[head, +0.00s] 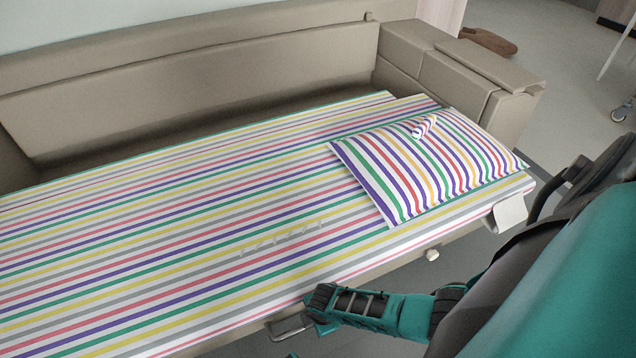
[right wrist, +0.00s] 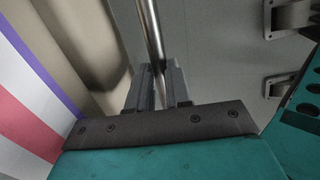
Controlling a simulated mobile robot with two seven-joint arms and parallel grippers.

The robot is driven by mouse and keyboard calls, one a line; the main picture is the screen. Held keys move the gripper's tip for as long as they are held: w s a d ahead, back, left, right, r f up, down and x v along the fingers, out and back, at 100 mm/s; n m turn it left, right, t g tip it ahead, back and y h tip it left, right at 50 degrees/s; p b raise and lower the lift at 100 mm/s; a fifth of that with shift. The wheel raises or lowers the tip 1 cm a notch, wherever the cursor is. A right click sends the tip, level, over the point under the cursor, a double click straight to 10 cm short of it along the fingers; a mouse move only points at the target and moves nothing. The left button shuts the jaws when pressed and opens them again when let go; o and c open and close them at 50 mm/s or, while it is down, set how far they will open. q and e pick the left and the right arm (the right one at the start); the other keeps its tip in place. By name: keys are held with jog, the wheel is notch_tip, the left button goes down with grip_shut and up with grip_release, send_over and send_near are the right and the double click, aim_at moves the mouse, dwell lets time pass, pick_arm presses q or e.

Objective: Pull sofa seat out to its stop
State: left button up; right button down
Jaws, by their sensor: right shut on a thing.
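The sofa seat (head: 150,225) is covered by a striped sheet and extends forward from the backrest (head: 200,75), with a brown strip bare behind the sheet. A metal handle (head: 288,327) shows low at the seat's front edge. My right gripper (head: 318,312) is at this handle, below the front edge. In the right wrist view, the fingers of my right gripper (right wrist: 160,88) are shut on a round metal bar (right wrist: 148,28), the handle. The finger contact is partly hidden in the head view. My left gripper is in neither view.
A striped pillow (head: 430,165) lies on the seat's right end. The sofa armrest (head: 465,75) stands behind it. A white tag (head: 510,213) and a round knob (head: 432,255) are at the front edge. Grey floor (head: 575,75) is open at the upper right.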

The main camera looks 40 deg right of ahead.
jog(key=shift+s+a+f, duration=0.1)
jog(key=shift+s+f, duration=0.05)
jog(key=shift+s, duration=0.35)
jog(key=c, duration=1.2)
grip_release()
jog(key=shift+o, duration=0.6)
jog(key=shift+w, duration=0.2)
jog(key=r+p, duration=0.2)
jog(key=r, duration=0.2)
jog(key=s+r+p, duration=0.1)
jog(key=r+p, duration=0.2)
jog(key=r, duration=0.1)
jog(key=s+r+p, duration=0.1)
jog(key=r+p, duration=0.2)
jog(key=r, duration=0.2)
jog(key=shift+s+a, duration=0.2)
jog(key=shift+a, duration=0.05)
